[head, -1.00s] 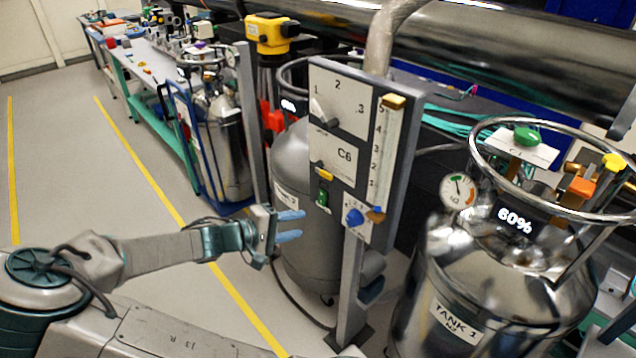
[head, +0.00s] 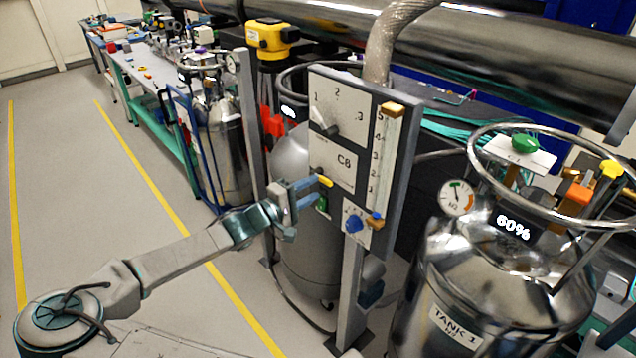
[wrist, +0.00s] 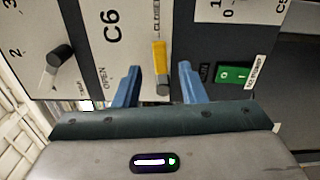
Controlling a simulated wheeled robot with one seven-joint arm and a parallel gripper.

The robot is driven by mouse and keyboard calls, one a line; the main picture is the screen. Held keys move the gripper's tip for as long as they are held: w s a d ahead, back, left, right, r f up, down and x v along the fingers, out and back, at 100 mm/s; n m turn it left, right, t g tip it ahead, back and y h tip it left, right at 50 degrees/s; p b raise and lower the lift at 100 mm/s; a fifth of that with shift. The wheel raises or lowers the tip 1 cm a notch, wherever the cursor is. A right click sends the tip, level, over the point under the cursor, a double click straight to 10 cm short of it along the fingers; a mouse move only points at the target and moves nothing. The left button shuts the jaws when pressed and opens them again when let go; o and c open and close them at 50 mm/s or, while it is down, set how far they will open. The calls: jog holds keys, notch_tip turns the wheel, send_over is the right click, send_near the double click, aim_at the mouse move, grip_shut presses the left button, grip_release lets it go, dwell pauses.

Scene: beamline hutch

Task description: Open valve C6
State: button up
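Valve C6 is a yellow lever (head: 326,182) on a grey post-mounted panel (head: 346,150), under the plate marked C6. In the wrist view the yellow lever (wrist: 159,54) extends from its round grey pivot toward the CLOSED label (wrist: 156,16). The OPEN label (wrist: 103,78) is to the side of the pivot. My gripper (head: 317,190) is at the panel face, its blue fingers open. In the wrist view the fingers of my gripper (wrist: 158,70) stand one on each side of the lever, with gaps visible; contact is not seen.
A green switch (wrist: 235,73) sits close beside one finger, and a black dial knob (wrist: 60,57) lies on the other side. A blue knob (head: 353,223) is below on the panel. Tank 1 (head: 450,290) stands right of the post. The floor to the left is clear.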

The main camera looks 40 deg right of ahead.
aim_at(324, 182)
jog(key=shift+w+d, duration=0.15)
jog(key=shift+d, duration=1.5)
grip_shut()
